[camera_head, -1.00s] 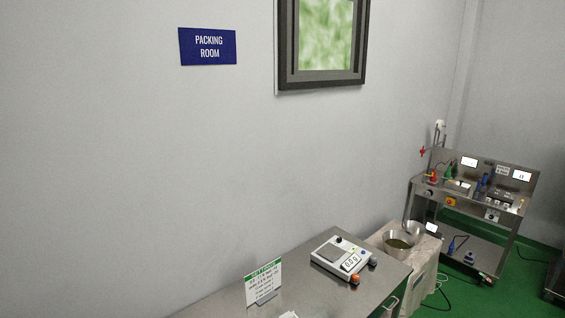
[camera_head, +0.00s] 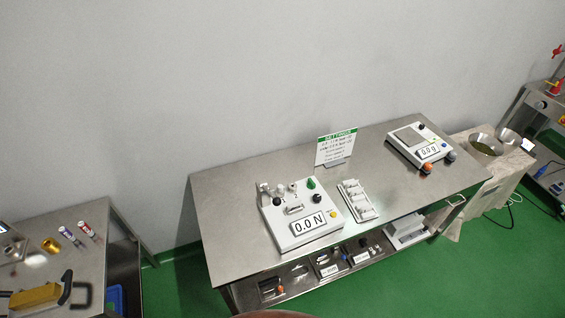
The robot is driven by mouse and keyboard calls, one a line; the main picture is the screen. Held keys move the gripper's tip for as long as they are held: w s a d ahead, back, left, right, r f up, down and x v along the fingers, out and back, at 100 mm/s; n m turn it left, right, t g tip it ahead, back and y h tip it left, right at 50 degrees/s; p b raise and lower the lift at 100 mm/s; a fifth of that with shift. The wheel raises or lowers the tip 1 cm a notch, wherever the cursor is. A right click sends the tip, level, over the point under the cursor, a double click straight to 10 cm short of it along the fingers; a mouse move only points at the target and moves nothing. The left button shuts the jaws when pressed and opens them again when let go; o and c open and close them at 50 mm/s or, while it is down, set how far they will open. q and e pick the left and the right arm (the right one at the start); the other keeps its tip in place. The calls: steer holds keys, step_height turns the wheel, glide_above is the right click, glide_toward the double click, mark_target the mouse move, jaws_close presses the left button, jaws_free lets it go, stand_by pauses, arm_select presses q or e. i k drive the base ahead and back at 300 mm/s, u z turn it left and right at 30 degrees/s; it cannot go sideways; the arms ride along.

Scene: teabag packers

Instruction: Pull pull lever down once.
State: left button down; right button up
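I cannot tell for sure which part is the pull lever. A white tester (camera_head: 325,208) with a "0.0 N" display stands on the middle steel table. It carries a metal clamp-like fixture, dark knobs and a green knob, too small to make out as a lever. A red handle-like part (camera_head: 558,51) shows at the right edge, above the far bench, which is mostly cut off. Neither of my grippers is in view.
The steel table (camera_head: 230,185) also bears a sign (camera_head: 336,148), a white slotted holder (camera_head: 357,200) and a scale (camera_head: 424,152). A bowl (camera_head: 486,145) sits on a stand to the right. Another table (camera_head: 100,215) is at left. Green floor (camera_head: 430,285) is open in front.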

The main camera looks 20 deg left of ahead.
mark_target(277, 200)
steer(key=z, duration=1.75)
steer(key=k, duration=0.9)
steer(key=u, duration=1.45)
steer(key=i, duration=0.5)
steer(key=z, duration=0.1)
